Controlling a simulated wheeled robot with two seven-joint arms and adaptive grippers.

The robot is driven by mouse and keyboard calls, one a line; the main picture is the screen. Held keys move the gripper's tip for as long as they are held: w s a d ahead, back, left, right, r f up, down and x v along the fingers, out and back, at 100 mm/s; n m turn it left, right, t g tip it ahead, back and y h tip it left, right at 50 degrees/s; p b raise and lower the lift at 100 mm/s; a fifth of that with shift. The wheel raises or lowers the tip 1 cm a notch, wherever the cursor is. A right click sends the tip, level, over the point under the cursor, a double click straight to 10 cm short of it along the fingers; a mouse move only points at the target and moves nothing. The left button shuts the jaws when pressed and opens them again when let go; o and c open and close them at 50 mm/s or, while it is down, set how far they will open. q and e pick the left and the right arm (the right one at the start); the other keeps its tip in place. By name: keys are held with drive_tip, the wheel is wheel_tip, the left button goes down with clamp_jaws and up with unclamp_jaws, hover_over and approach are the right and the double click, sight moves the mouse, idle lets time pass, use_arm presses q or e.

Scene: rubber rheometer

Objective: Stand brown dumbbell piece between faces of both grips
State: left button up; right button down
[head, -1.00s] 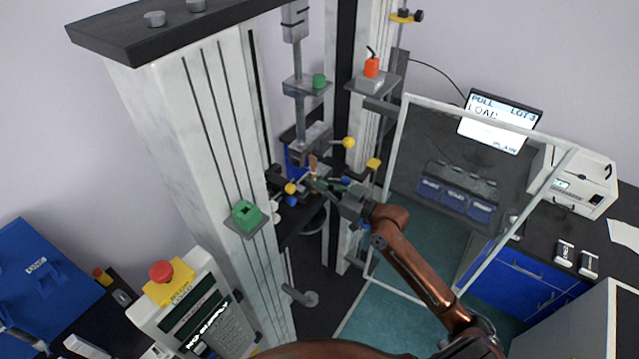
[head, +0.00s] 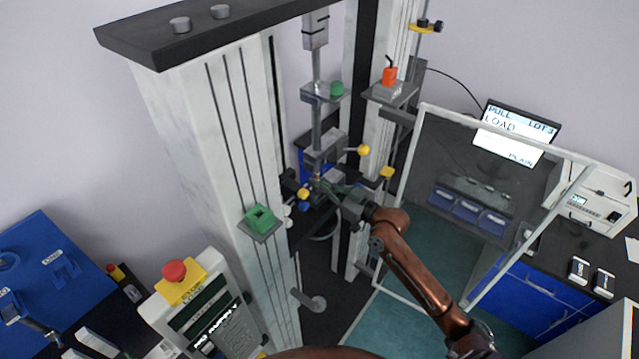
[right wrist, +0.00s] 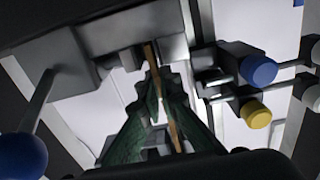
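The brown dumbbell piece (right wrist: 174,132) is a thin tan strip, upright and slightly tilted in the right wrist view. My right gripper (right wrist: 161,85) is shut on it with green fingers. In the head view the gripper (head: 324,186) reaches between the machine's columns, and little of the piece (head: 317,173) shows. The upper grip (head: 325,146) hangs just above. In the right wrist view the strip's far end lies at the gap between grey grip blocks (right wrist: 178,52); I cannot tell whether it touches a face. The lower grip is largely hidden. My left gripper is out of view.
Yellow and blue knobs (right wrist: 257,113) (right wrist: 258,70) stick out close beside the fingers. The open clear guard door (head: 440,170) stands right of my right arm. White columns (head: 210,150) flank the grips. A green block (head: 260,217) sits on a bracket at the left column.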

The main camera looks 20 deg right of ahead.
drive_tip(key=shift+f, duration=0.2)
idle(0.4)
drive_tip(key=c, duration=2.6)
unclamp_jaws()
drive_tip(key=shift+c, duration=0.2)
drive_tip(key=o, duration=0.6)
drive_tip(key=shift+c, duration=0.2)
drive_tip(key=v, duration=1.2)
drive_tip(key=shift+f, duration=0.1)
